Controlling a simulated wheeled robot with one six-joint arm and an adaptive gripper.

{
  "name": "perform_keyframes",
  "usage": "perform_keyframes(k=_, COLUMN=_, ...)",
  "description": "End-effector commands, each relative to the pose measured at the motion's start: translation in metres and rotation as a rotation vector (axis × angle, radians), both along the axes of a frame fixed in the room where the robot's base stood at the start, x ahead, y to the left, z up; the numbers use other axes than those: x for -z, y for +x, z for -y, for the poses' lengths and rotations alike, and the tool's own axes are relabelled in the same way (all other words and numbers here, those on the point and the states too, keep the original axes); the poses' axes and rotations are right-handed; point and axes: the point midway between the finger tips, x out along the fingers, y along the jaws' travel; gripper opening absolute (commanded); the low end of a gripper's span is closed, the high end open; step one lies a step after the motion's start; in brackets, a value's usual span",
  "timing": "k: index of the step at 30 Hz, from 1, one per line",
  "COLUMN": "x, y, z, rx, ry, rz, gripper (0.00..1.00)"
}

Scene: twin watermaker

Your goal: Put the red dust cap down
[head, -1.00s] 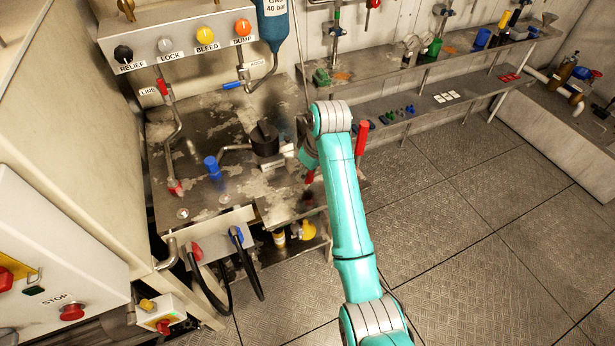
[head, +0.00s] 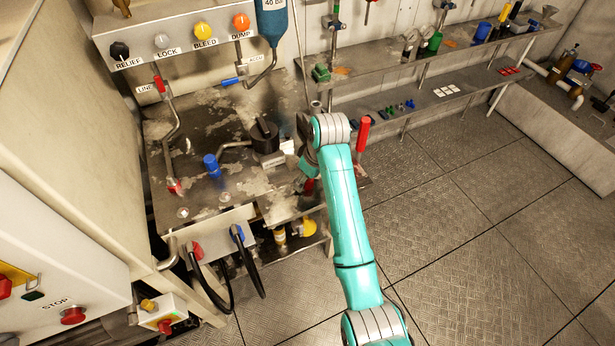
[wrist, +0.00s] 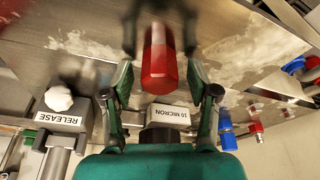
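The red dust cap (wrist: 160,68) shows in the wrist view between the fingers of my gripper (wrist: 160,64). A gap shows on each side of the cap, so the fingers look open around it. The cap is at the steel worktop, whose surface seems to mirror it; whether its end touches is hard to tell. In the head view, a small red patch of the cap (head: 310,184) shows below my gripper (head: 306,165), near the worktop's (head: 222,108) right front part. The fingers are mostly hidden there.
A black-knobbed housing (head: 265,137) and a blue fitting (head: 211,166) stand left of my gripper. A red upright handle (head: 362,134) is close on the right. A "10 MICRON" block (wrist: 168,116) and a "RELEASE" block (wrist: 66,122) are near the fingers. The floor is free at right.

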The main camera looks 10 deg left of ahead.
Motion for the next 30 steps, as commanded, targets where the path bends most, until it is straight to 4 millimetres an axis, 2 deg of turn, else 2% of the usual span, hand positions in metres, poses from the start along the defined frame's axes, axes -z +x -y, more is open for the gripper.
perform_keyframes(k=7, x=-0.009, y=0.0, z=0.001, rx=0.0, ry=0.001, rz=0.002, gripper=0.59)
perform_keyframes(k=15, x=-0.049, y=-0.006, z=0.011, rx=0.001, ry=0.002, rz=0.003, gripper=0.59)
perform_keyframes(k=21, x=-0.07, y=-0.01, z=0.016, rx=0.001, ry=0.001, rz=0.002, gripper=0.59)
perform_keyframes(k=30, x=-0.075, y=-0.011, z=0.017, rx=0.0, ry=0.0, rz=0.001, gripper=0.59)
